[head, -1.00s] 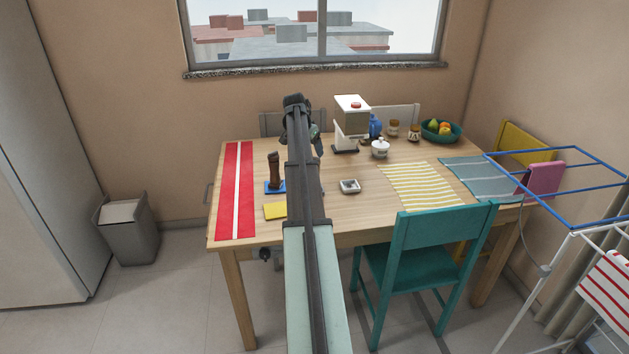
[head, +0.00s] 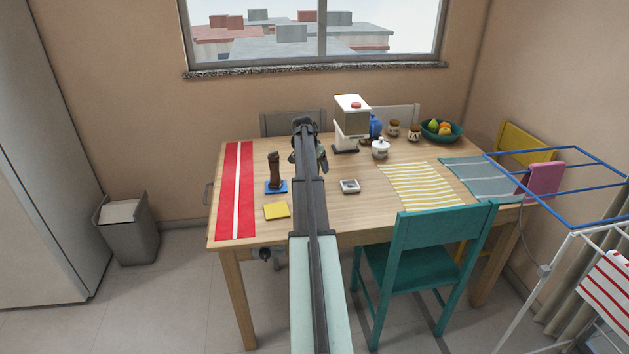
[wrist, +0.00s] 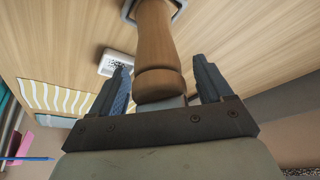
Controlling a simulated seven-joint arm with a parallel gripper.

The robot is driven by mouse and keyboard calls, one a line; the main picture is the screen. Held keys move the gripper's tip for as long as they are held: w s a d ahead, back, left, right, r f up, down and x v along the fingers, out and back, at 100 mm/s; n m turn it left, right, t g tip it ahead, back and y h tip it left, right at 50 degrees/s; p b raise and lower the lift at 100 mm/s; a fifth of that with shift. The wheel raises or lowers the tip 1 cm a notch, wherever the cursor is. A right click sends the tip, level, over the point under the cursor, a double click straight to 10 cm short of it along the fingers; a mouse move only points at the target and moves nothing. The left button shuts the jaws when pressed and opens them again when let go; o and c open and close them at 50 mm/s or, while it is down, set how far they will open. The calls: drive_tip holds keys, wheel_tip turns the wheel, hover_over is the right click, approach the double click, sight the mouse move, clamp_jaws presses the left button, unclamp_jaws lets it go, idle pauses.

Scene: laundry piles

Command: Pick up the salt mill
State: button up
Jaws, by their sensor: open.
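A light brown wooden mill (wrist: 156,50) shows in the wrist view, its rounded end towards me and its far end on a small pale base with a grey-blue edge. My gripper (wrist: 162,84) is open, with one dark finger on each side of the mill and a gap to each. In the head view my gripper (head: 308,158) is above the table, mostly hidden by my arm, which hides the table behind it. A dark brown upright mill (head: 274,170) stands on a blue coaster (head: 284,188) left of the arm. I cannot tell whether both views show one mill.
A yellow cloth (head: 276,211) and red runner (head: 235,190) lie left on the table (head: 370,218). A small square dish (head: 349,186) lies right of the arm. A coffee machine (head: 351,118), white pot (head: 380,149) and fruit bowl (head: 441,131) stand behind. A teal chair (head: 440,245) is in front.

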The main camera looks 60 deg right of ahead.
clamp_jaws()
idle(0.7)
